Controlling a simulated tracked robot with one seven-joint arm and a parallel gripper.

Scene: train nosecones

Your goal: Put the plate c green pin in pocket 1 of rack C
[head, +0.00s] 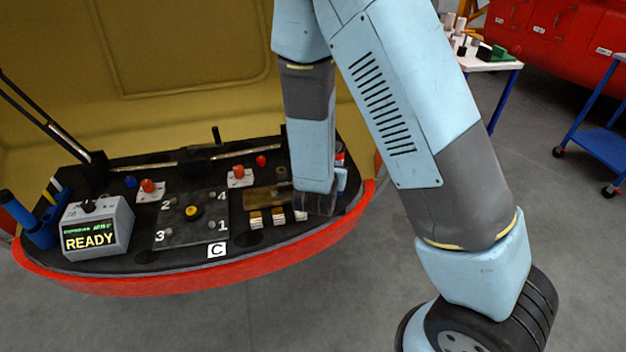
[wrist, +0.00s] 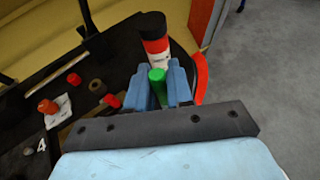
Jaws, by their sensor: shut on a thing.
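My gripper (wrist: 158,88) is shut on the green pin (wrist: 157,76), whose green top shows between the two blue fingers in the wrist view. The pin's lower part is hidden. In the head view my arm covers most of the gripper, at the right end of the black deck, and the pin is not visible. A dark plate (head: 178,232) lies left of the gripper, with a yellow knob (head: 194,211) and marks 1 to 4. A white C label (head: 217,250) is at its front edge. A brass-coloured block (head: 262,200) lies nearer my gripper. I cannot tell which is rack C.
A black, white and red cylinder (wrist: 153,38) stands just beyond the pin. Red knobs (head: 148,186) stand on the deck. A grey box reading READY (head: 97,227) and a blue holder (head: 38,225) are at left. A red rim (head: 150,285) edges the deck.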

